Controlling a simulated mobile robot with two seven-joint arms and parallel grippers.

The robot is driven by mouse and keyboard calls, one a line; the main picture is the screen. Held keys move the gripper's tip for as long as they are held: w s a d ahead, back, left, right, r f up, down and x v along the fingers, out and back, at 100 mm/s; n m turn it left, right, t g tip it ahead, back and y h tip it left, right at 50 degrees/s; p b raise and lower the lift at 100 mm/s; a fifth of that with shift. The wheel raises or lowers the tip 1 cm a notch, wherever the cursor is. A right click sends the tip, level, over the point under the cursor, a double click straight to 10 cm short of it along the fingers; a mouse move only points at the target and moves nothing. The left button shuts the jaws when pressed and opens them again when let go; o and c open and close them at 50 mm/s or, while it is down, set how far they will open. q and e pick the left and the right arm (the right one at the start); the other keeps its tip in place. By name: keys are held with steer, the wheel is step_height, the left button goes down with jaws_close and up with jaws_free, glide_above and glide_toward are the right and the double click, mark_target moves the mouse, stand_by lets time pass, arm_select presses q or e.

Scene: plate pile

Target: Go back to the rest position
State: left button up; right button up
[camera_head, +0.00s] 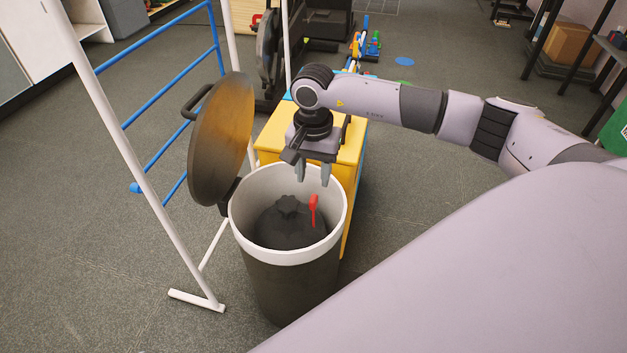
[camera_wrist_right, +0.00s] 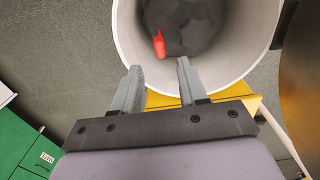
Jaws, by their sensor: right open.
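My right gripper (camera_head: 312,172) is open and empty above the far rim of a trash bin (camera_head: 290,285). In the right wrist view the two fingers (camera_wrist_right: 157,82) stand apart with nothing between them, pointing toward the bin (camera_wrist_right: 262,40). Inside the bin is a dark tied bag (camera_head: 275,222) with a small red object (camera_head: 313,208) on or beside it. The red object also shows in the right wrist view (camera_wrist_right: 159,44), apart from the fingers. My left gripper is in neither view.
The bin's round lid (camera_head: 220,140) stands open at its left. A yellow-topped box (camera_head: 273,135) is right behind the bin. A white-and-blue rack (camera_head: 125,160) stands to the left. A green box (camera_wrist_right: 25,145) shows in the right wrist view. Floor at front left is clear.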

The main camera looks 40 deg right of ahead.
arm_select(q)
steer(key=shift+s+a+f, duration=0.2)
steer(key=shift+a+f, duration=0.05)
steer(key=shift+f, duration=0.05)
arm_select(e)
steer(key=shift+r, duration=0.25)
